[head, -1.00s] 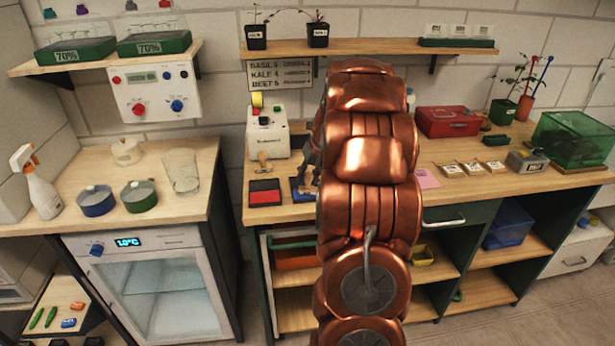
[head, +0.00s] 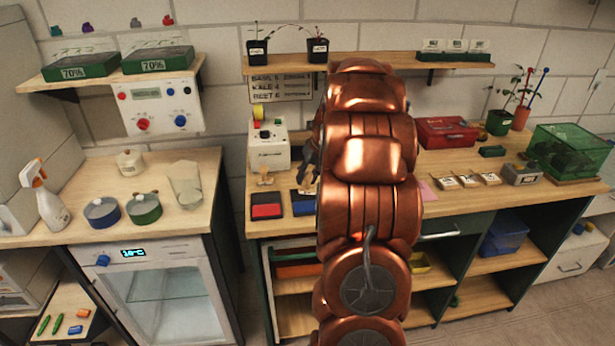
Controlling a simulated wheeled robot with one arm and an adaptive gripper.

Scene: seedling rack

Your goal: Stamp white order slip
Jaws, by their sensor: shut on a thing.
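My gripper (head: 309,172) shows only in part at the left edge of my copper arm, over the bench. It appears shut on a wooden stamp (head: 308,188), low over or on the blue ink pad (head: 302,203); I cannot tell whether they touch. Another wooden stamp (head: 265,180) stands behind the red ink pad (head: 266,206), left of the gripper. No white order slip can be made out; my arm hides the bench's middle. A pink slip (head: 428,191) shows partly to the right of my arm.
A white machine (head: 268,155) stands behind the pads. Small cream packets (head: 467,180), a red box (head: 446,132), a grey box (head: 521,174) and a green clear bin (head: 570,152) stand on the right. A shelf (head: 375,64) runs above. A gap separates the left counter.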

